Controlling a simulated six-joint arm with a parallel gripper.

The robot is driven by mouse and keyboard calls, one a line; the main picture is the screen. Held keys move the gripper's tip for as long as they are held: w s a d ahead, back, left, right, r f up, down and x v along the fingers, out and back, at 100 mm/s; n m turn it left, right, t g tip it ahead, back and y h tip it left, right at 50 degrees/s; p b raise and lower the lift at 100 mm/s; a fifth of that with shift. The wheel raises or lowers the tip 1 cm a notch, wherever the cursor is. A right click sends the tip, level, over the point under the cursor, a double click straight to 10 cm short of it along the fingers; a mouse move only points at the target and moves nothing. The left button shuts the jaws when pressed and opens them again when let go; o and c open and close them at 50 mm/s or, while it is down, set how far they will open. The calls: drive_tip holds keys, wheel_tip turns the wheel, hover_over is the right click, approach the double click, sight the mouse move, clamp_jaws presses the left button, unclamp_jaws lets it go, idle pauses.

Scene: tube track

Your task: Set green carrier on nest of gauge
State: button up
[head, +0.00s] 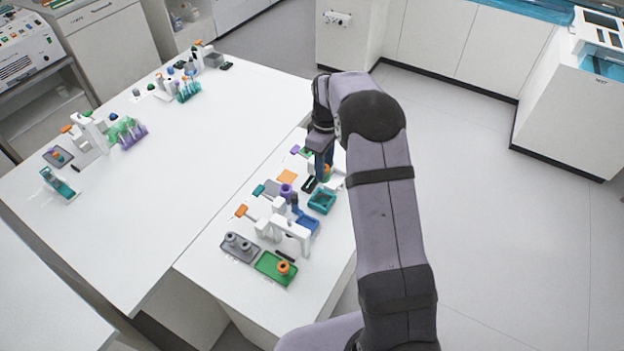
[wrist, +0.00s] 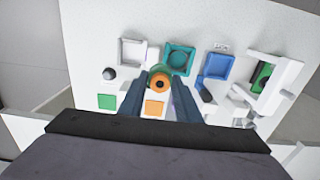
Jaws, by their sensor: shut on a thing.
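My gripper (wrist: 160,94) is shut on the green carrier (wrist: 151,72), which shows as a green round piece with an orange ring and dark centre on top. The fingers stand on either side of it in the wrist view. In the head view the carrier (head: 326,171) shows small below my gripper (head: 323,172), partly hidden by the fingers. A white arch (head: 290,232), possibly the gauge, stands nearer the front of the bench; it also shows at the right of the wrist view (wrist: 287,82). I cannot make out its nest.
A teal tray (head: 322,201) and a blue tray (head: 308,223) lie between my gripper and the arch. A green tray (head: 268,273) with an orange ring piece and a grey tray (head: 236,252) lie at the front. An orange square (head: 287,176) lies left of my gripper.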

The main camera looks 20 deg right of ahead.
drive_tip(key=w+d, duration=0.3)
drive_tip(key=d, duration=0.2)
drive_tip(key=shift+w+d+f+p, duration=0.15)
drive_tip(key=shift+d+p, duration=0.15)
drive_tip(key=shift+d, duration=0.05)
drive_tip(key=shift+f, duration=0.2)
drive_tip(key=shift+f+b, duration=1.9)
drive_tip(key=shift+f, duration=0.75)
drive_tip(key=shift+f, duration=0.1)
drive_tip(key=o, duration=0.9)
drive_tip(key=shift+f, duration=0.1)
drive_tip(key=shift+o, duration=0.2)
